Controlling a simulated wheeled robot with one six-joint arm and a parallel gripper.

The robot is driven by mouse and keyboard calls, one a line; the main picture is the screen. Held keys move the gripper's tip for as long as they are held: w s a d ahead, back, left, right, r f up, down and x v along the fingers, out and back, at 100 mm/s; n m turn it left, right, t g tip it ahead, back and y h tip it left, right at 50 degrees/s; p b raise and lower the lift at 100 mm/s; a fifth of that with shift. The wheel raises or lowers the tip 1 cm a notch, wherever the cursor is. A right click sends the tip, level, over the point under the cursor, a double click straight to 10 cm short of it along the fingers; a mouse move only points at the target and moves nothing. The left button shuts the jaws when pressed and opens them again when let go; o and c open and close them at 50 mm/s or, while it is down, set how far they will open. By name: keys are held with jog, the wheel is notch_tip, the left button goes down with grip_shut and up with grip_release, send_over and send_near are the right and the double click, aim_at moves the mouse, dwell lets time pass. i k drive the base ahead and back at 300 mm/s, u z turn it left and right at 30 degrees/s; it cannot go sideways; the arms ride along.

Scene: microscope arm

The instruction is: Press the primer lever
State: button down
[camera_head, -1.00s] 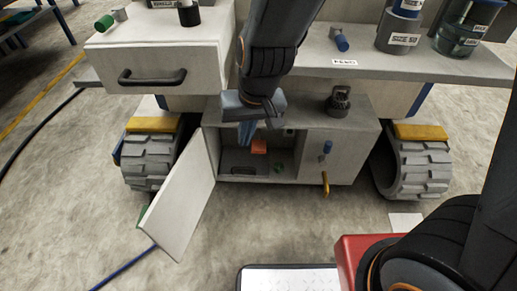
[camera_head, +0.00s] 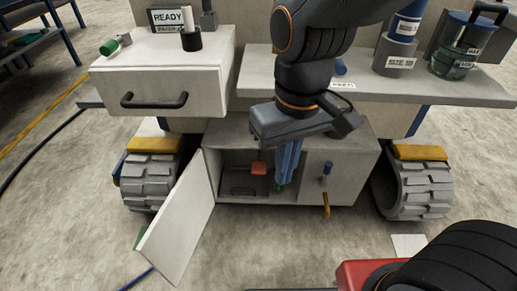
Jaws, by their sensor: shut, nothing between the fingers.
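No part carries a readable primer label, so I cannot tell for certain which one is the primer lever. An orange-red piece (camera_head: 259,168) shows inside the open low cabinet (camera_head: 345,165), left of my fingers. A yellow handle (camera_head: 326,206) hangs low on the cabinet's closed front, with a blue knob (camera_head: 327,169) above it. My gripper (camera_head: 283,182) points down with its blue fingers shut and empty. It overlaps the right side of the cabinet opening in view; I cannot tell its depth or any contact. A small green part shows beside the fingertips, partly hidden.
The cabinet door (camera_head: 178,227) stands open to the lower left. A drawer (camera_head: 160,85) with a black handle is above left. A grey shelf (camera_head: 450,90) with labelled containers is above right. Wheels (camera_head: 420,185) flank the cabinet. The floor in front is partly clear.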

aim_at(258, 166)
jog(key=u, duration=2.1)
jog(key=k, duration=1.25)
jog(key=z, duration=1.4)
jog(key=i, duration=0.5)
jog(key=z, duration=0.1)
